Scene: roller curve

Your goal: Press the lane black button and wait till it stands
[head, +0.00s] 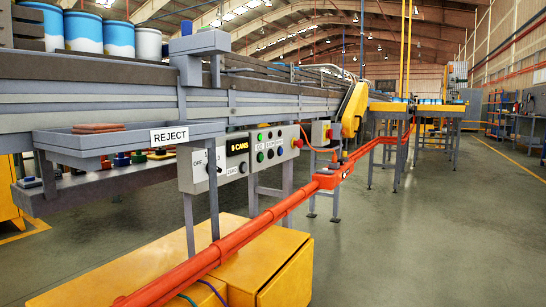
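A grey control panel (240,158) is mounted under the conveyor's near side. Its black display (237,146) shows a can count that looks like "9 CANS". A dark knob (219,169) sits near the "OFF" mark, and a small dark button (243,168) is beside "ZERO". To the right are two short rows of small buttons (270,145), some green, with labels too small to read. A red knob (298,143) is on the right edge. Which one is the lane black button I cannot tell. Neither of my grippers is in view.
Blue-and-white cans (83,33) stand on the conveyor (120,98). A "REJECT" tray (135,137) holds a brownish piece (98,128). An orange rail (250,229) runs across in front, above a yellow cabinet (200,265). The floor (430,230) at right is clear.

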